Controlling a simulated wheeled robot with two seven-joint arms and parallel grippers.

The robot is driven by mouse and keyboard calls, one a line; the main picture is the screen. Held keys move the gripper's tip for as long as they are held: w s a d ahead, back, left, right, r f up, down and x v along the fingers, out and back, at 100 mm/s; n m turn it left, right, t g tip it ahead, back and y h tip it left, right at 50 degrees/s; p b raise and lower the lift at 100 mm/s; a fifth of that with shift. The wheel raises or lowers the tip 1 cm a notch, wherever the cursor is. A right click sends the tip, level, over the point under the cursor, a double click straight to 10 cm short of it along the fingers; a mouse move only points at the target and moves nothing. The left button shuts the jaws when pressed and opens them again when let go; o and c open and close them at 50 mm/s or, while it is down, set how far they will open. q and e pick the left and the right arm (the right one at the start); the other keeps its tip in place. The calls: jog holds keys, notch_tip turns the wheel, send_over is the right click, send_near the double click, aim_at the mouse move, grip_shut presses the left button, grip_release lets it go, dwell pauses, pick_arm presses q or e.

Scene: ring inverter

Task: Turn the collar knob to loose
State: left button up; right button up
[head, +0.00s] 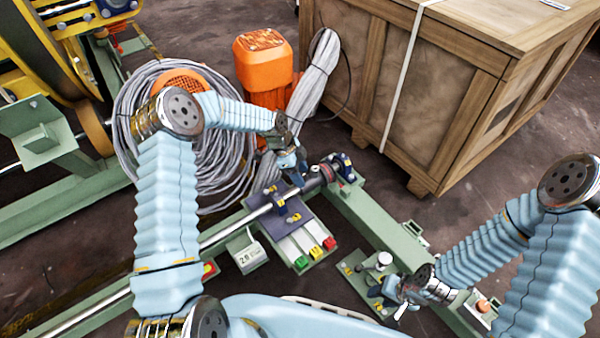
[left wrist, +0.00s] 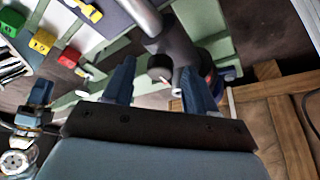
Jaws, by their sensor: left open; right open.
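A dark collar (left wrist: 177,45) sits on the metal shaft in the left wrist view, with a short round knob (left wrist: 160,67) and a small white mark beside it. In the head view the collar (head: 327,173) is at the shaft's right end, its knob too small to tell. My left gripper (head: 297,172) is open just left of the collar. In the left wrist view the open left fingers (left wrist: 157,68) stand on either side of the knob, with gaps; contact cannot be told. My right gripper (head: 397,300) is away at the lower right, beside a white-topped post.
A green beam (head: 375,225) runs to the lower right. A wooden crate (head: 455,90), an orange motor (head: 263,65) and coiled cable (head: 215,160) stand behind.

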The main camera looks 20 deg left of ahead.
pick_arm(q)
jog(key=c, duration=1.1)
jog(key=shift+o, duration=0.2)
